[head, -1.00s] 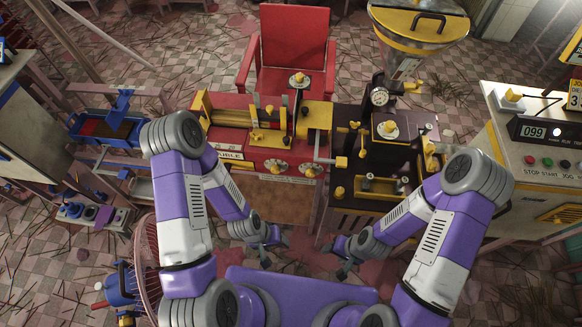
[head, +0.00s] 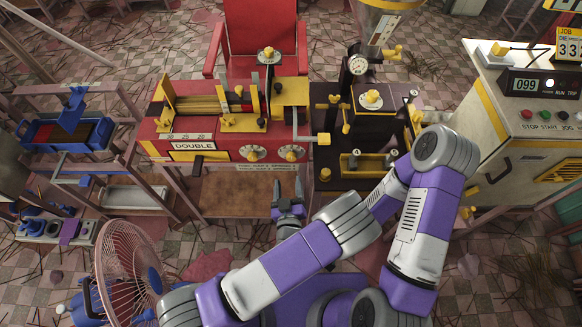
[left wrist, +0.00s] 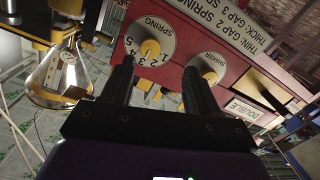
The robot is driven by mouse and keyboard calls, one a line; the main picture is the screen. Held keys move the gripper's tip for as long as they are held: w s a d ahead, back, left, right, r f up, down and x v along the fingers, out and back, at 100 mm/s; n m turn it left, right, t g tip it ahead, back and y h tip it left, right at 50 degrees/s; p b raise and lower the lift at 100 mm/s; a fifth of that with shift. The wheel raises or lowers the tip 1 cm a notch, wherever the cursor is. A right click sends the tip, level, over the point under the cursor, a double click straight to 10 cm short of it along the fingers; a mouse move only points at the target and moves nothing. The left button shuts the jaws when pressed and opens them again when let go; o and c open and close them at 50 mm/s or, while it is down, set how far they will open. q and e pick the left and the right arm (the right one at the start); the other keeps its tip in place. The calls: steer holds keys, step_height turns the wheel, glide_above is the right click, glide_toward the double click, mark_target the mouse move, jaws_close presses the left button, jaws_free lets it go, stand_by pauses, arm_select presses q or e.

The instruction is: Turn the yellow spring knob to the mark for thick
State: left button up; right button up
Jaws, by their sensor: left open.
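The yellow spring knob (left wrist: 150,48) sits on a white round dial marked SPRING with numbers. In the head view it is the right one (head: 291,153) of two knobs on the red machine's front. Its pointer setting is too small to tell. My left gripper (head: 287,186) is open and empty below it in the head view. In the left wrist view its fingers (left wrist: 158,68) point at the panel, and the knob appears between them, nearer the left finger. No contact shows. A label plate (left wrist: 222,28) reads THIN: GAP 2 and THICK: GAP 3; its spring values are cut off. My right gripper is hidden.
The yellow shaker knob (left wrist: 208,75) is close beside the right finger in the left wrist view. A dark machine (head: 350,172) with a gauge stands right of the red machine (head: 215,150). A fan (head: 127,265) stands at the lower left.

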mark_target(291, 159)
arm_select(q)
steer(key=shift+t, duration=0.3)
steer(key=w, duration=0.5)
steer(key=w+r, duration=0.1)
steer(key=w, duration=0.1)
steer(key=shift+w+d+b, duration=0.3)
steer(key=shift+d+b, duration=0.05)
steer(key=shift+d, duration=0.05)
steer(key=shift+c, duration=0.4)
steer(key=c, duration=1)
